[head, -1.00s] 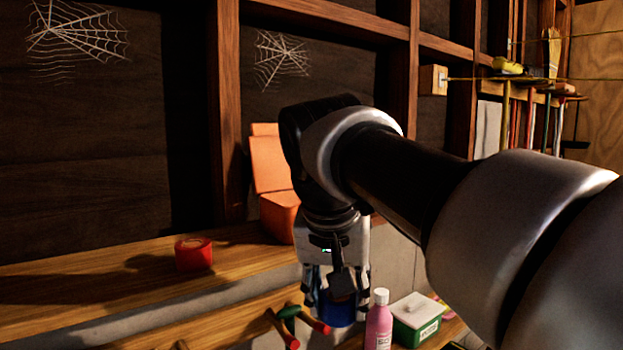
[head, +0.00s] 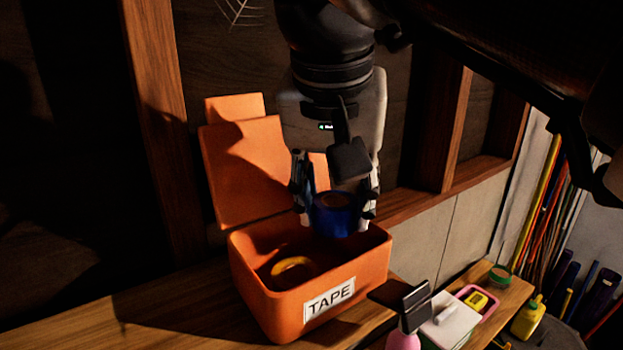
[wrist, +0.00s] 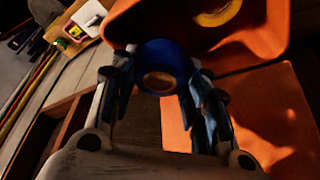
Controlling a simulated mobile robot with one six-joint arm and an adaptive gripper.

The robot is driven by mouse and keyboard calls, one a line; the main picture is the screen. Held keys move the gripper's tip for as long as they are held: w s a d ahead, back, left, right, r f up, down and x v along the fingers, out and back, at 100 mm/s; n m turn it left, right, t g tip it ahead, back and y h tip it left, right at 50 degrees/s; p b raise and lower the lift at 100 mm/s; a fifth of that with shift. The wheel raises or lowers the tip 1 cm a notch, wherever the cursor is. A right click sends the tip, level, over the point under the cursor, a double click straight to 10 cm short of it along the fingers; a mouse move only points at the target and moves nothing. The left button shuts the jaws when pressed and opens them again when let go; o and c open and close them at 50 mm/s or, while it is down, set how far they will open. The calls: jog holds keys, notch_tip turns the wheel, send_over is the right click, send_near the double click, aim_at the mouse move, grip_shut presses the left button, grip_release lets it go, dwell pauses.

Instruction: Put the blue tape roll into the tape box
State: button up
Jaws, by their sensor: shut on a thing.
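My gripper (head: 334,212) is shut on the blue tape roll (head: 335,222), with one finger on each side of it. The roll is at the right back part of the orange tape box (head: 345,272), at about the height of its rim; I cannot tell whether it is inside the walls. The box stands open with its lid raised behind and a TAPE label in front. A yellow tape roll (head: 292,268) lies inside at the left. The wrist view shows the blue roll (wrist: 163,60) between the fingers, next to the box (wrist: 275,35) with the yellow roll (wrist: 218,14).
The box stands on a wooden shelf (head: 180,318). A pink bottle (head: 405,338), a white-lidded container (head: 450,325) and a pink tray with a yellow item (head: 476,299) are at the lower right. The wall and a wooden post (head: 165,150) are behind.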

aim_at(334, 235)
jog(key=shift+f, duration=0.35)
jog(key=shift+s, duration=0.7)
jog(key=shift+w, duration=0.3)
jog(key=shift+s+f+b, duration=0.2)
jog(key=shift+f+b, duration=0.25)
jog(key=shift+f, duration=0.15)
jog(key=shift+s+f+b, duration=0.2)
jog(key=shift+f+b, duration=0.25)
jog(key=shift+f, duration=0.1)
jog(key=shift+s+f+b, duration=0.2)
jog(key=shift+f+b, duration=0.2)
jog(key=shift+f, duration=0.2)
jog(key=shift+c, duration=1.1)
jog(key=shift+a+f, duration=0.1)
grip_shut()
jog(key=shift+w+a, duration=0.15)
jog(key=shift+w, duration=0.4)
jog(key=shift+s+r, duration=0.15)
jog(key=shift+r, duration=0.05)
